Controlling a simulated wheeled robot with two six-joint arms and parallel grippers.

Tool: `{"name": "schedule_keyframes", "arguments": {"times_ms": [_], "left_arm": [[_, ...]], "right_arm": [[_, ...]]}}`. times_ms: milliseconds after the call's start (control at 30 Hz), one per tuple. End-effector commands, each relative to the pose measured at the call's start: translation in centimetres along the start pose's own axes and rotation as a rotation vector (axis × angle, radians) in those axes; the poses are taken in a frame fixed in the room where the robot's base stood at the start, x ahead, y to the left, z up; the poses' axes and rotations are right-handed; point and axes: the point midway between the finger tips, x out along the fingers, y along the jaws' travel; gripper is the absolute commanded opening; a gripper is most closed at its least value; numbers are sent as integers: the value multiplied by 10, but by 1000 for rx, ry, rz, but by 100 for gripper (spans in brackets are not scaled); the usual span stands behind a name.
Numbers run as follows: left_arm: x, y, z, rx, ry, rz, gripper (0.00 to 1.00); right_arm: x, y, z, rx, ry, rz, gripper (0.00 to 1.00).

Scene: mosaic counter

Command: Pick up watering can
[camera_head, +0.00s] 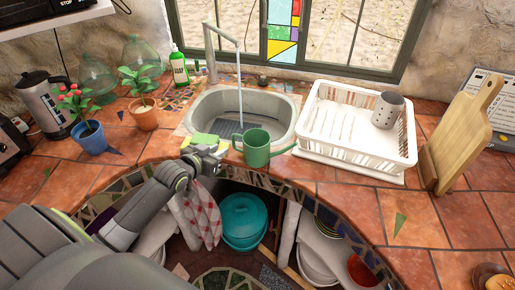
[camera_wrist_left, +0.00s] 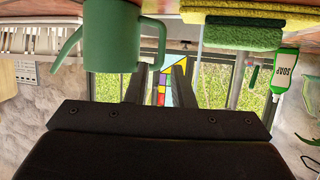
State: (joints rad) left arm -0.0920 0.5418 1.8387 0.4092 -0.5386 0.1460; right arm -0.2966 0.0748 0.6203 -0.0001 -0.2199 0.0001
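The green watering can (camera_head: 257,149) stands upright on the front rim area of the sink, with its spout to the right and its handle to the left. In the left wrist view, which is upside down, the can (camera_wrist_left: 111,38) is at the upper left. Its handle reaches toward the space in front of my fingers. My left gripper (camera_head: 219,151) is just left of the handle in the head view. In the left wrist view the fingers (camera_wrist_left: 160,75) are apart, with no object clearly clamped. I cannot tell whether the handle lies between them. My right gripper is out of view.
Sponges (camera_head: 205,140) lie close beside my left gripper. The sink (camera_head: 205,108) is behind, with water running from the tap (camera_head: 223,37). A white dish rack (camera_head: 345,150) is at right. Potted plants (camera_head: 89,138) and a soap bottle (camera_head: 179,68) stand at left.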

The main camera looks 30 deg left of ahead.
Motion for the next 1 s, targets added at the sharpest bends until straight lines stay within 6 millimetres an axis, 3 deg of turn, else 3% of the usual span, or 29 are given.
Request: {"name": "schedule_keyframes", "arguments": {"times_ms": [233, 567, 1000], "left_arm": [[37, 0, -1, -3, 0, 0, 21], [55, 0, -1, -1, 1, 0, 21], [99, -3, -2, -2, 1, 0, 21]], "right_arm": [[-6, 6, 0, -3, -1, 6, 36], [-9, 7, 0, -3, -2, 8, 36], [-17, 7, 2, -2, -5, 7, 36]]}}
